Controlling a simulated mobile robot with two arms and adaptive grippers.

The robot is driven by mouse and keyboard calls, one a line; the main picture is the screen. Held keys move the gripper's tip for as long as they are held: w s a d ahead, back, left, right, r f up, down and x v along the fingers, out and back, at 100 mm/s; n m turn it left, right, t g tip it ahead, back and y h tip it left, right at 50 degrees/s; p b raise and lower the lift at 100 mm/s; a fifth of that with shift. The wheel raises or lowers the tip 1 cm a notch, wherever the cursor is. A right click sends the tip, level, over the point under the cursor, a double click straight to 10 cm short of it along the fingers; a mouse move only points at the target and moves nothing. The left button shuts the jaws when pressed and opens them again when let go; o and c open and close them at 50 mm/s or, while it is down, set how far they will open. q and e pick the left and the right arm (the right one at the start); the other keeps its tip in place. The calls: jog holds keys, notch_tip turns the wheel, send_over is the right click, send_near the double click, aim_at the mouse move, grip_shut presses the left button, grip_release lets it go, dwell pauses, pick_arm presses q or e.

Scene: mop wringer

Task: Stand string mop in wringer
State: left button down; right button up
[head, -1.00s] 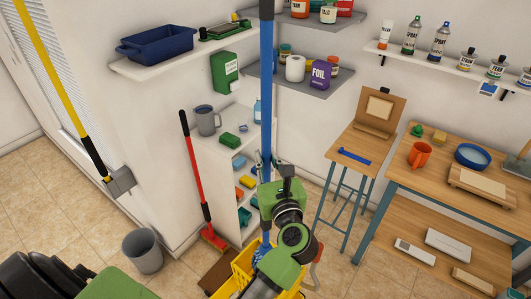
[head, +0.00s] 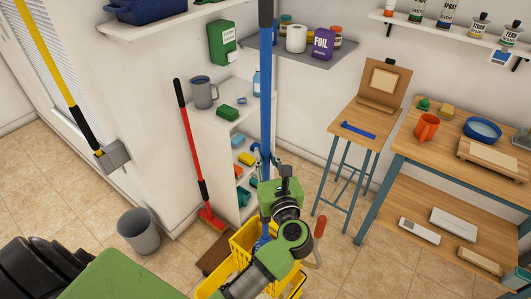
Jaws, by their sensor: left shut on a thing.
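The string mop has a long blue handle (head: 265,90) that stands nearly upright in the middle of the head view. My left gripper (head: 267,163) is shut on this handle at its lower part. Blue strands at the mop's lower end (head: 262,241) show at the yellow wringer (head: 243,238), behind my arm. I cannot tell how deep they sit in it. The yellow bucket (head: 208,287) is below, partly covered by my arm. A lever with a red grip (head: 320,226) rises to the right of the wringer. My right gripper is not in view.
A red broom (head: 190,140) leans by a white shelf unit (head: 213,130). A grey bin (head: 138,231) stands on the floor at left. A yellow-handled tool (head: 50,55) leans at far left. A wooden stool (head: 350,135) and workbench (head: 420,160) are at right, with clear floor before them.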

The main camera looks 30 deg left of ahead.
pick_arm(q)
notch_tip(320, 180, down, 10)
jog(key=b, duration=0.9)
jog(key=shift+f+b, duration=0.9)
jog(key=shift+b, duration=0.05)
jog(key=shift+f+b, duration=0.45)
